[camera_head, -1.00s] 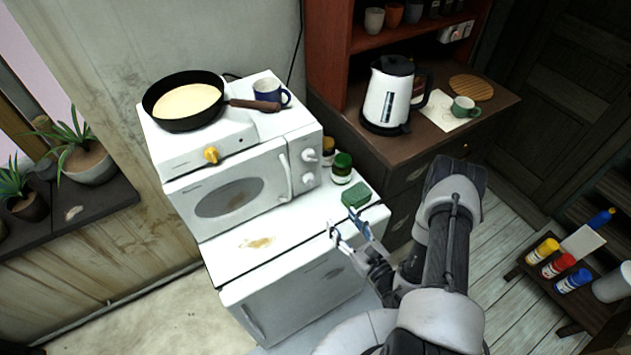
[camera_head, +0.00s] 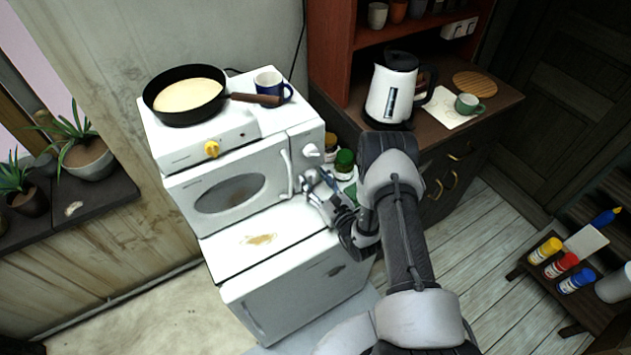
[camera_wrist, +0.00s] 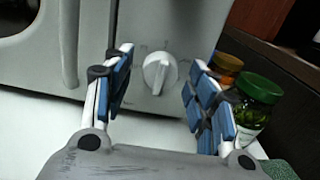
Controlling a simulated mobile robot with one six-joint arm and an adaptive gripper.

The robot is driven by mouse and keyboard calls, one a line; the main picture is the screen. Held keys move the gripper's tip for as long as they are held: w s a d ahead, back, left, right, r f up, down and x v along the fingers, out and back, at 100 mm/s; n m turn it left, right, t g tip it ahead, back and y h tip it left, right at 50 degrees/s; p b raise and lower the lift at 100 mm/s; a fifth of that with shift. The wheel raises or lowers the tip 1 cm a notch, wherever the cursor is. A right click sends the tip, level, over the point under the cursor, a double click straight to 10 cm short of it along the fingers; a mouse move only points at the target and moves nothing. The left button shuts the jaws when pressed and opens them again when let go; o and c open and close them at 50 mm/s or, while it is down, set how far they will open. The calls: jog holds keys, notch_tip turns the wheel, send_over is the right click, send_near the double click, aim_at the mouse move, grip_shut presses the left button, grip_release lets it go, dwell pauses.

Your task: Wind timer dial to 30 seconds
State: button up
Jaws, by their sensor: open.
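In the wrist view a white dial (camera_wrist: 159,73) with a raised grip bar sits on the panel, between and beyond my fingertips. My gripper (camera_wrist: 160,78) is open and empty, its blue-padded fingers either side of the dial in the picture, apparently not touching it. In the head view my gripper (camera_head: 309,183) is in front of the lower panel. Dial markings are too faint to read.
Jars with green (camera_wrist: 258,90) and orange (camera_wrist: 226,68) lids stand close right of the microwave. A green sponge (camera_wrist: 279,170) lies near my right finger. The microwave's handle (camera_wrist: 69,45) is left of the dial. A pan (camera_head: 186,98) rests on the hotplate above.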

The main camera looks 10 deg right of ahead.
jog(key=shift+c, duration=0.3)
jog(key=c, duration=1.1)
